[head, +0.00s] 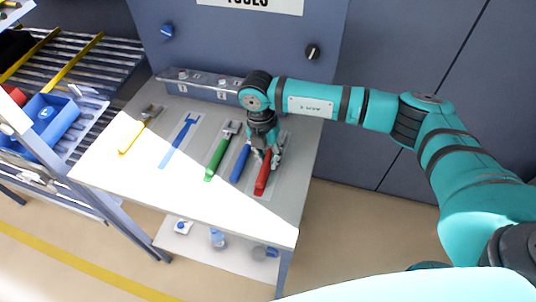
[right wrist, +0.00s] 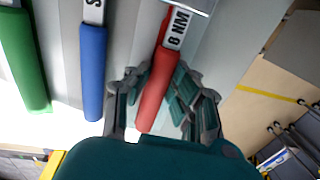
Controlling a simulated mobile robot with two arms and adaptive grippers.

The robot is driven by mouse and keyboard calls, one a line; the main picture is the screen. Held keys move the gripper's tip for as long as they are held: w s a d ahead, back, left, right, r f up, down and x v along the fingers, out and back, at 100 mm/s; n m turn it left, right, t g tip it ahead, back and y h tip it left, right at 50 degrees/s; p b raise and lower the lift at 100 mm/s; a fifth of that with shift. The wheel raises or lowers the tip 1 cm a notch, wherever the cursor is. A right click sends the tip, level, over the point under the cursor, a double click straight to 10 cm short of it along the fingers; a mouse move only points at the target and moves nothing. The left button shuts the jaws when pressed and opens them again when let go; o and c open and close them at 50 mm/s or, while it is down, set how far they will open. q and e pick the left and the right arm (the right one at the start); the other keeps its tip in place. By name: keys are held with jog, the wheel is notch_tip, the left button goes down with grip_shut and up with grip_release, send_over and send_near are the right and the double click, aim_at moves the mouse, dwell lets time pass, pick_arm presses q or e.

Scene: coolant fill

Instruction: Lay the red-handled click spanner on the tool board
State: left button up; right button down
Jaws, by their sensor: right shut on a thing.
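The red-handled click spanner (head: 263,180) is at the right end of a row of tools on the grey bench. In the right wrist view its red handle (right wrist: 155,95) carries a white label reading "8 NM". My right gripper (head: 267,155) is above the bench, its fingers shut around the red handle; they also show in the right wrist view (right wrist: 158,90). I cannot tell whether the spanner touches the surface. A pale panel with a flat blue spanner shape (head: 181,140), apparently the tool board, lies left of the green spanner. My left gripper is not in view.
A blue-handled spanner (head: 240,163) lies close beside the red one. A green-handled spanner (head: 220,152) and a yellow-handled one (head: 138,131) lie farther left. A grey rail (head: 205,84) runs along the back. The bench front (head: 190,195) is clear.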

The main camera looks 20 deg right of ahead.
jog(key=shift+f, duration=0.25)
jog(key=c, duration=1.2)
grip_release()
jog(key=shift+r, duration=0.1)
jog(key=shift+r, duration=0.25)
jog(key=shift+r+p, duration=0.45)
jog(key=shift+p, duration=0.15)
jog(key=shift+w+a+r+b, duration=0.15)
jog(key=shift+r+b, duration=0.5)
jog(key=shift+r, duration=1.3)
jog(key=shift+w+a+r+b, duration=0.15)
jog(key=shift+r+b, duration=0.5)
jog(key=shift+r, duration=1.3)
jog(key=shift+w+a+r+b, duration=0.2)
jog(key=shift+r+b, duration=0.45)
jog(key=shift+r, duration=1.3)
jog(key=shift+s, duration=0.1)
